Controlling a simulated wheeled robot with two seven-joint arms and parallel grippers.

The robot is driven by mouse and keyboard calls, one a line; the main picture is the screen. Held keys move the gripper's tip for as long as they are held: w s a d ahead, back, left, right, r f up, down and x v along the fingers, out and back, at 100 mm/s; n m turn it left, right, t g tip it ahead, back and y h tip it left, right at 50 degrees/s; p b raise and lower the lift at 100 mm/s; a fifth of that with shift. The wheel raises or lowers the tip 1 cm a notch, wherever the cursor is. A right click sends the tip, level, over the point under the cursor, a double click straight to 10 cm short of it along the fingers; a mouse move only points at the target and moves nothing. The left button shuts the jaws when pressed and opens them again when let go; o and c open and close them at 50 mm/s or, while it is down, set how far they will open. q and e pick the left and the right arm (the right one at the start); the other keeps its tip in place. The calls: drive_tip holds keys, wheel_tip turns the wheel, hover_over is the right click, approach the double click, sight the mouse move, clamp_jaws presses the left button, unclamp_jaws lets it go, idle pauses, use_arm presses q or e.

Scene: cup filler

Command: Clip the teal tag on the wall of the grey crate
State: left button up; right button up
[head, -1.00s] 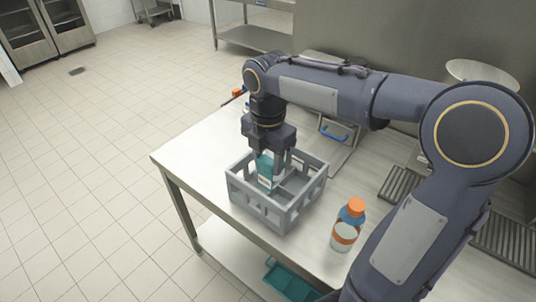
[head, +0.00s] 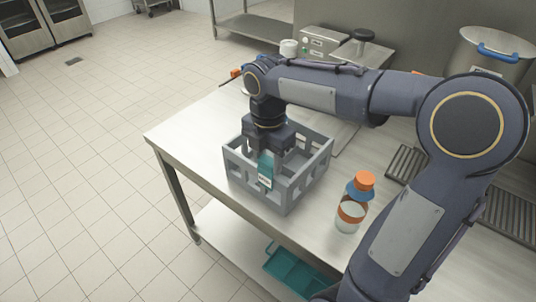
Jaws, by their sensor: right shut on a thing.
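The grey crate (head: 305,185) stands on the steel table, with an open top, slotted walls and inner dividers. My right gripper (head: 267,157) reaches down over the crate's near left wall and is shut on the teal tag. The teal tag (head: 265,172) is upright, with a pale label low on its face. It overlaps the top edge of the near left wall in the picture, its lower end in front of the wall. Whether it grips the wall cannot be told. The fingers partly hide the tag's top. My left gripper is not in view.
A bottle with an orange cap (head: 352,205) stands right of the crate. A teal bin (head: 290,270) sits on the lower shelf. A large pot (head: 490,55) stands at the back right, near a drain grate (head: 405,163). The table's left end (head: 185,133) is clear.

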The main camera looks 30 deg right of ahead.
drive_tip(key=shift+f, duration=0.75)
drive_tip(key=shift+f+b, duration=0.25)
drive_tip(key=shift+b, duration=0.1)
drive_tip(key=o, duration=1)
wheel_tip(320, 180, up, 8)
drive_tip(key=shift+f+p, duration=0.1)
drive_tip(key=shift+p, duration=0.25)
